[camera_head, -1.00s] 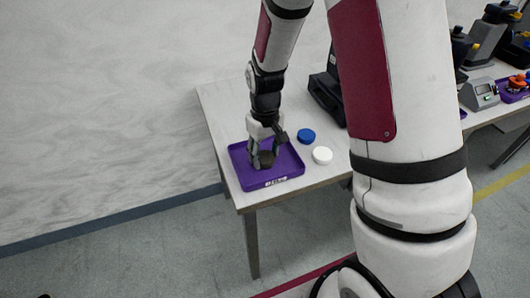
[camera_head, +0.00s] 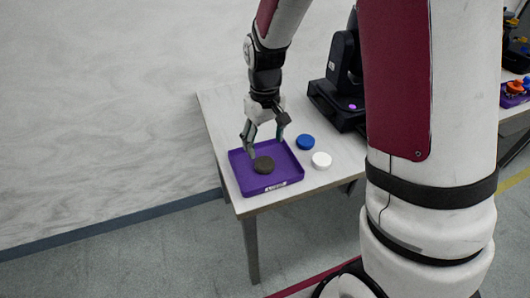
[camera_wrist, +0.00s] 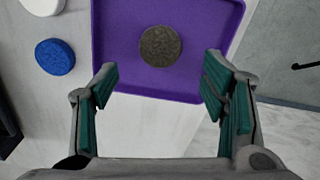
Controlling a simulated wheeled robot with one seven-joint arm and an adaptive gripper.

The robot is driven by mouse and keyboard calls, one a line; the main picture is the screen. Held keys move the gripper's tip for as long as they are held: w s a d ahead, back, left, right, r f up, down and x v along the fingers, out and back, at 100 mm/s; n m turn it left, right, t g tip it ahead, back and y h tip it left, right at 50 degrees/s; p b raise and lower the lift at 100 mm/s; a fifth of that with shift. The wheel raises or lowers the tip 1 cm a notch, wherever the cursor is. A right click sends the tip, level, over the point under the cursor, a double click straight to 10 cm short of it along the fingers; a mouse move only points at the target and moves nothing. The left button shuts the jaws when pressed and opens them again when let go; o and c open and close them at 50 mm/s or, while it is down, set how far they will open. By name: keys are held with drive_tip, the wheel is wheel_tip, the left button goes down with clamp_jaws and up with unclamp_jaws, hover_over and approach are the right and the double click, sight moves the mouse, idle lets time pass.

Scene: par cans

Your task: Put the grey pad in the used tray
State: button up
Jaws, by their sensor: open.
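The grey pad (camera_head: 264,165) is a dark round disc lying flat inside the purple tray (camera_head: 286,176), which has a white label on its front edge. In the wrist view the pad (camera_wrist: 160,45) rests on the tray floor (camera_wrist: 120,72), apart from the tray's walls. My gripper (camera_head: 266,146) is open and empty above the tray, just behind and over the pad. In the wrist view its green-padded fingers (camera_wrist: 160,85) are spread wide with nothing between them.
A blue disc (camera_head: 306,142) and a white disc (camera_head: 321,160) lie on the table (camera_head: 222,112) right of the tray. A black stage light (camera_head: 340,85) stands behind them. Another purple tray (camera_head: 512,97) with orange items is at the far right.

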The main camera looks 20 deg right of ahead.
drive_tip(key=s+r+m+t, duration=0.1)
drive_tip(key=s+r, duration=1)
drive_tip(key=r, duration=0.5)
drive_tip(key=s+r+m+t, duration=0.1)
drive_tip(key=s+r, duration=0.1)
drive_tip(key=s, duration=1.3)
drive_tip(key=shift+s+d+r+t, duration=0.15)
drive_tip(key=shift+t, duration=0.25)
